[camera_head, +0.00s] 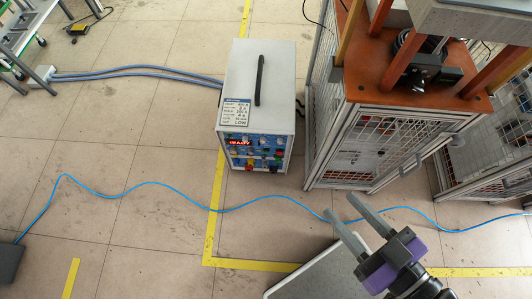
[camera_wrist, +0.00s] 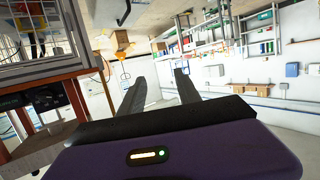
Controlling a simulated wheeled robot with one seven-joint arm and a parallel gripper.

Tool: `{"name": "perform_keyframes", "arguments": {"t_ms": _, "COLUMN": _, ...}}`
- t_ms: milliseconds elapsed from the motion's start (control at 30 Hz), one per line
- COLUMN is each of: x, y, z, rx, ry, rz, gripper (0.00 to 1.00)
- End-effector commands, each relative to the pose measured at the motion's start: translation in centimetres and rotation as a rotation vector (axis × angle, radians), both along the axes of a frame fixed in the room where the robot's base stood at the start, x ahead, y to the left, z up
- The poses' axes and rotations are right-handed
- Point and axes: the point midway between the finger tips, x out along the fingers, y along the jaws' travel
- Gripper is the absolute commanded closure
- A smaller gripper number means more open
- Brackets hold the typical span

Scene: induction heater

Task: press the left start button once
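The induction heater (camera_head: 240,85) is a white box with a black top handle, standing on the floor at upper centre in the head view. Its blue front panel (camera_head: 255,152) carries a red lit display and several small knobs and buttons in red, green and other colours. The buttons are too small to tell which is the left start button. My gripper (camera_head: 339,205) is to the lower right of the heater, apart from it. Its two fingers are spread with nothing between them; they also show empty in the wrist view (camera_wrist: 158,77). The heater is not seen in the wrist view.
An orange-topped caged workstation (camera_head: 370,75) stands right of the heater. A blue cable (camera_head: 130,195) snakes across the floor between the heater and my gripper. Yellow tape (camera_head: 213,190) marks the floor. The wrist view shows wall shelves (camera_wrist: 220,40) and part of a frame.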

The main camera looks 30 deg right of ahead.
Motion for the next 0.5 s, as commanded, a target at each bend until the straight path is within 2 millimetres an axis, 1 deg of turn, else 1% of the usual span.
{"name": "perform_keyframes", "arguments": {"t_ms": 33, "x": 0.00, "y": 0.00, "z": 0.00, "rx": 0.000, "ry": 0.000, "rz": 0.000, "gripper": 0.72}}
{"name": "perform_keyframes", "arguments": {"t_ms": 67, "x": 0.00, "y": 0.00, "z": 0.00, "rx": 0.000, "ry": 0.000, "rz": 0.000, "gripper": 0.78}}
{"name": "perform_keyframes", "arguments": {"t_ms": 100, "x": 0.00, "y": 0.00, "z": 0.00, "rx": 0.000, "ry": 0.000, "rz": 0.000, "gripper": 0.86}}
{"name": "perform_keyframes", "arguments": {"t_ms": 167, "x": 0.00, "y": 0.00, "z": 0.00, "rx": 0.000, "ry": 0.000, "rz": 0.000, "gripper": 0.98}}
{"name": "perform_keyframes", "arguments": {"t_ms": 200, "x": 0.00, "y": 0.00, "z": 0.00, "rx": 0.000, "ry": 0.000, "rz": 0.000, "gripper": 1.00}}
{"name": "perform_keyframes", "arguments": {"t_ms": 500, "x": 0.00, "y": 0.00, "z": 0.00, "rx": 0.000, "ry": 0.000, "rz": 0.000, "gripper": 1.00}}
